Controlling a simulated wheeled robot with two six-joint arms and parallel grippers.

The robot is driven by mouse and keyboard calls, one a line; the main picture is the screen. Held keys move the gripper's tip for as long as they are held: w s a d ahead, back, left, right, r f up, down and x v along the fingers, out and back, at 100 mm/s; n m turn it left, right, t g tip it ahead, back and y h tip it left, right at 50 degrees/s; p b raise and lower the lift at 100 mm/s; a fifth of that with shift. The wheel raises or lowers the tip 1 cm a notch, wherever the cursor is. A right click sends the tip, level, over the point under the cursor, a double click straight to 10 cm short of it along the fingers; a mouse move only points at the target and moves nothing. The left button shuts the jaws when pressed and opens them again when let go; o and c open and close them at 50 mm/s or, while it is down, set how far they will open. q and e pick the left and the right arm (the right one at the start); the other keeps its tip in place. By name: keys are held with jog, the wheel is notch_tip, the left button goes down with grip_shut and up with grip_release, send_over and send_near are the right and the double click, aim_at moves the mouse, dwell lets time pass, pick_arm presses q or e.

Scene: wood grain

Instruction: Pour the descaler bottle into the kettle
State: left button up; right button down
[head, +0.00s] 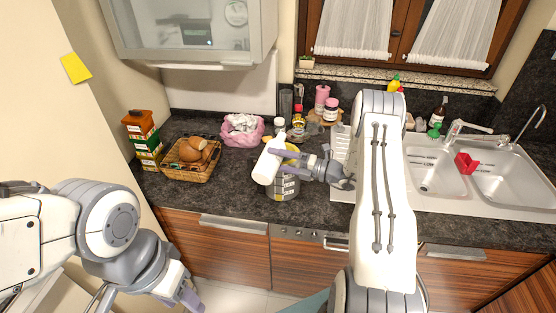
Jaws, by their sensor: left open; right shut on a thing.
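A white bottle (267,168), which looks like the descaler bottle, is held by my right gripper (279,154) over the counter. The bottle leans a little, its narrower end up and to the right. My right gripper is shut on it, reaching in from the right. A grey container with a yellow rim (285,188) stands at the counter's front, partly hidden by the bottle and gripper. It may be the kettle, but I cannot tell for certain. My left gripper (186,301) is open and empty, low in front of the cabinets, away from the bottle.
A bread basket (188,172), a pink bag (243,140) and an orange-topped box (141,138) stand on the left of the counter (225,190). Jars (332,106) stand at the back. The double sink (430,178) is at right, with a red object (466,162).

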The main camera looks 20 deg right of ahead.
aim_at(278, 147)
jog(key=shift+f+m, duration=0.35)
jog(key=shift+m, duration=0.15)
dwell(0.8)
notch_tip(278, 147, up, 2)
jog(key=n, duration=0.2)
jog(key=n+b, duration=0.1)
jog(key=n, duration=0.1)
jog(key=shift+w+d+r, duration=0.15)
jog(key=shift+w+d+r+n+b, duration=0.15)
jog(key=shift+w+d+n+b, duration=0.05)
jog(key=shift+n+b, duration=0.35)
jog(key=shift+w+d+r+n+b, duration=0.1)
jog(key=shift+w+d+n+b, duration=0.1)
jog(key=shift+n+b, duration=0.3)
jog(key=shift+w+d+r+n+b, duration=0.2)
jog(key=shift+r+n+b, duration=0.1)
jog(key=shift+n, duration=0.35)
jog(key=shift+w+r, duration=0.1)
jog(key=shift+r, duration=0.2)
